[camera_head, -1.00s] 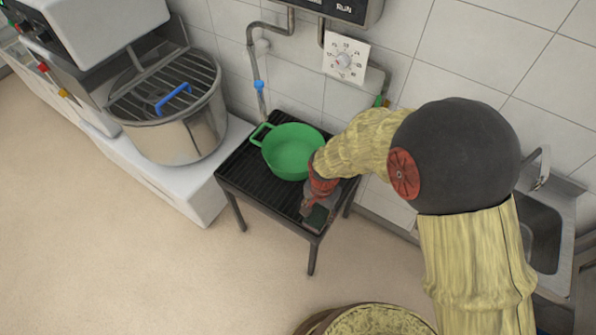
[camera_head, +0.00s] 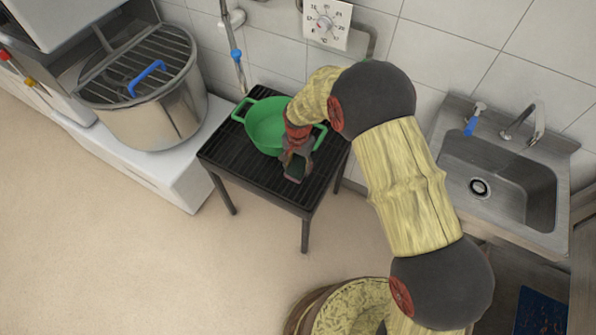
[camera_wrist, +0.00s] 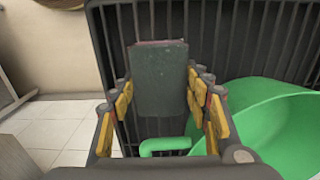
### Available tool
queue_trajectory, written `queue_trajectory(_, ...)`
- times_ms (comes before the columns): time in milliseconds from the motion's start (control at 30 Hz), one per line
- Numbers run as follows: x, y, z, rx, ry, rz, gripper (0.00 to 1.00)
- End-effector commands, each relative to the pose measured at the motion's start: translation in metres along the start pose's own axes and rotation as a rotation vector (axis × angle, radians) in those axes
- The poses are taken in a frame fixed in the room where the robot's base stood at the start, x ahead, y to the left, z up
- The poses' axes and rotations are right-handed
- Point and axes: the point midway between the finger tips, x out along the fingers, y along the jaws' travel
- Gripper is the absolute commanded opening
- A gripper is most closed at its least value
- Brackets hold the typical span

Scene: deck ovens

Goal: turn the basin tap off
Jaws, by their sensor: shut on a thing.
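The basin (camera_head: 450,175) is a steel sink against the wall at the right of the head view. Its tap has a curved spout (camera_head: 520,121). To the spout's left is a small fitting with a blue lever (camera_head: 471,125). I cannot tell whether water runs. My gripper (camera_head: 297,166) is far left of the tap, low over the black slatted stand. It is shut on a dark, flat block (camera_wrist: 160,76), which shows between the fingers in the wrist view. The gripper is close beside the green pot (camera_head: 265,127). The wrist view does not show the tap.
The black stand (camera_head: 235,165) holds the green pot. A large steel pot (camera_head: 150,118) with a grille and blue handle stands at the left. A round tub (camera_head: 350,305) is on the floor in front. A dial (camera_head: 327,24) is on the wall. Floor at the left is free.

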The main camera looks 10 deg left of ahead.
Motion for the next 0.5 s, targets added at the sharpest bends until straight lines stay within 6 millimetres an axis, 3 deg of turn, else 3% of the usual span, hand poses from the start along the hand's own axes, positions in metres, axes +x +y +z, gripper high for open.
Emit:
queue_trajectory(200,0.034,-0.001,-0.001,0.000,-0.002,0.002,0.28)
queue_trajectory(500,0.034,-0.001,-0.001,0.000,-0.001,0.001,0.28)
